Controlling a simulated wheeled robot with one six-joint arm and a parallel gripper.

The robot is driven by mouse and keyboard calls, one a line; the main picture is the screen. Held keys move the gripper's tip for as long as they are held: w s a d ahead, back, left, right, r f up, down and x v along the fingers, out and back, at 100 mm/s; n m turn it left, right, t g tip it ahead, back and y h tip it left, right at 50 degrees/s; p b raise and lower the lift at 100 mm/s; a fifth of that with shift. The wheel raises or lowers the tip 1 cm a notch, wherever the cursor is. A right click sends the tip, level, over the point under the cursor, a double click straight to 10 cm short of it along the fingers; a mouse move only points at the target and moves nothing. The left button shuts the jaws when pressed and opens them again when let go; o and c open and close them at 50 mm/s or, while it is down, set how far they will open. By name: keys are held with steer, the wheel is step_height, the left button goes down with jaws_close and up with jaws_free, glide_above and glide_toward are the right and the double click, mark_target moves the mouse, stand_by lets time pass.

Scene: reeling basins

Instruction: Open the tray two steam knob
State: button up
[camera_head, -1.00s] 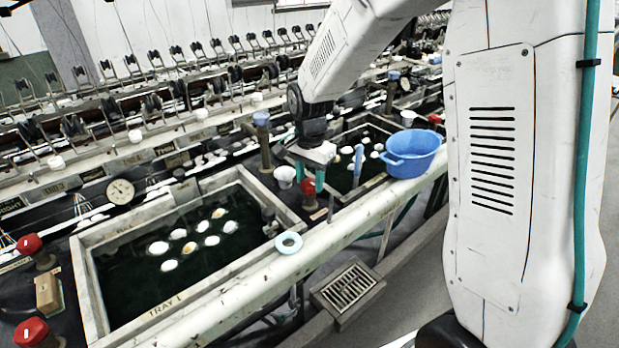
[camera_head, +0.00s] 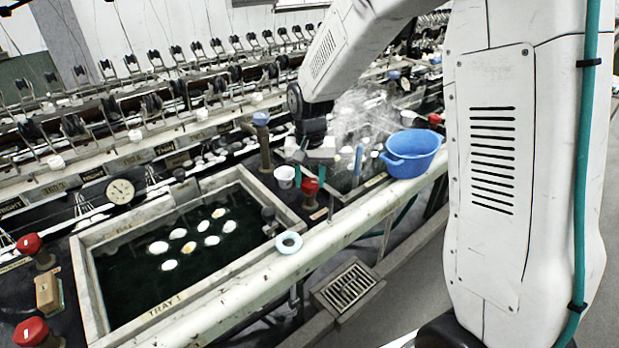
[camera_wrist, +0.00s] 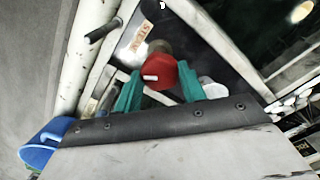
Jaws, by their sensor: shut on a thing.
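The steam knob (camera_wrist: 160,73) is round and red with a white mark on its rim, and it sits beside a "STEAM" label (camera_wrist: 140,40) in the wrist view. My gripper (camera_wrist: 159,82) has its teal fingers shut on the knob, one on each side. In the head view the red knob (camera_head: 310,187) shows just below my gripper, between the two trays. Tray two (camera_head: 375,181) lies behind and to the right of it, partly hidden by my arm. White steam (camera_head: 362,112) rises over tray two.
A blue basin (camera_head: 411,152) stands on the right by tray two. A white cup (camera_head: 285,177) and an upright blue-topped post (camera_head: 262,140) are close left of my gripper. Tray one (camera_head: 140,318) holds several pale cocoons. A pale blue ring (camera_head: 288,243) lies on the front rail.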

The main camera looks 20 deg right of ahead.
mark_target(310, 182)
steer(key=n, duration=0.5)
steer(key=shift+n, duration=0.3)
steer(key=n, duration=0.4)
steer(key=shift+n, duration=0.3)
steer(key=o, duration=1)
steer(key=shift+c, duration=0.2)
steer(key=shift+r, duration=3.95)
